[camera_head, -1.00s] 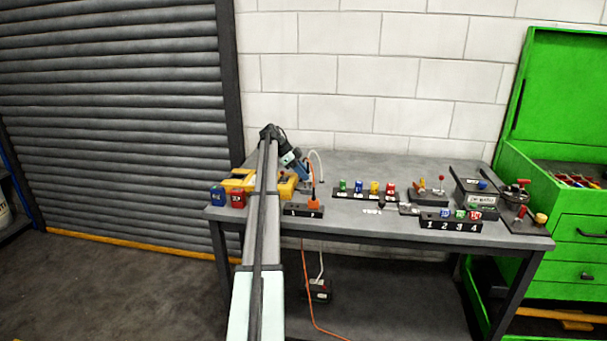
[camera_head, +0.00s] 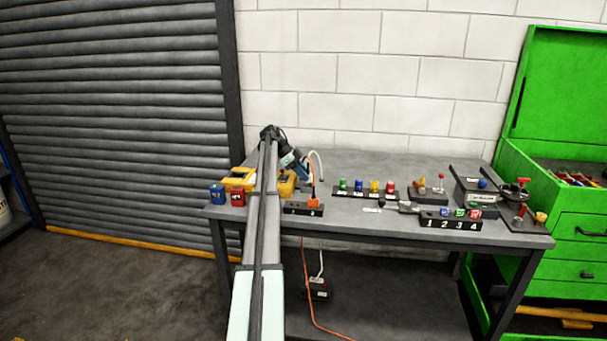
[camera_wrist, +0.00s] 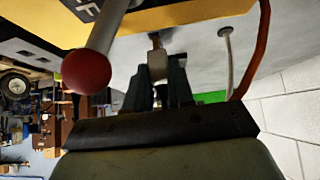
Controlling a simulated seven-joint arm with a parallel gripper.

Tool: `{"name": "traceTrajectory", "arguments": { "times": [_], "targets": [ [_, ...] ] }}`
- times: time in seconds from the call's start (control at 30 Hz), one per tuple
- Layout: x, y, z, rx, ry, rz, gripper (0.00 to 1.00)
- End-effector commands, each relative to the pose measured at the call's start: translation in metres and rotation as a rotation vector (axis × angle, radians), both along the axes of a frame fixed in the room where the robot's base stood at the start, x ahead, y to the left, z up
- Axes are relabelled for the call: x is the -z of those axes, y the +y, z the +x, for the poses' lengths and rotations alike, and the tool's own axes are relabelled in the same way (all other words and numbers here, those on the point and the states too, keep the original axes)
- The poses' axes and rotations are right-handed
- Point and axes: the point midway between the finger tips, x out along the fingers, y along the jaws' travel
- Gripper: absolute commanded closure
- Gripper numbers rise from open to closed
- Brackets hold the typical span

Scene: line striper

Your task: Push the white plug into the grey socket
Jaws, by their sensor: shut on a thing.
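My gripper (camera_wrist: 158,88) is shut on the white plug (camera_wrist: 157,64) in the wrist view. The plug sticks out past the fingertips toward a grey surface, with a small brownish part at its tip. I cannot tell whether it touches anything there. In the head view my gripper (camera_head: 308,177) is small, low over the left part of the bench, and the plug cannot be made out. The white cable (camera_head: 319,160) arches beside it. I cannot clearly pick out the grey socket in either view.
An orange plug (camera_head: 313,200) stands on a dark block (camera_head: 302,210) close to my gripper. An orange cable (camera_wrist: 262,50) runs at the right in the wrist view. A red-knobbed lever (camera_wrist: 87,72) and a yellow case (camera_wrist: 190,14) are near. Coloured buttons (camera_head: 358,186) stand farther right.

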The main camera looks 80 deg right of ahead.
Motion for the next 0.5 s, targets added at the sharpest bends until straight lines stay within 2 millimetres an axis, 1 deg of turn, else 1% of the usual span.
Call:
{"name": "traceTrajectory", "arguments": {
  "times": [0.5],
  "targets": [
    [0.0063,0.0,0.0,0.0,0.0,0.0,1.0]
  ]
}}
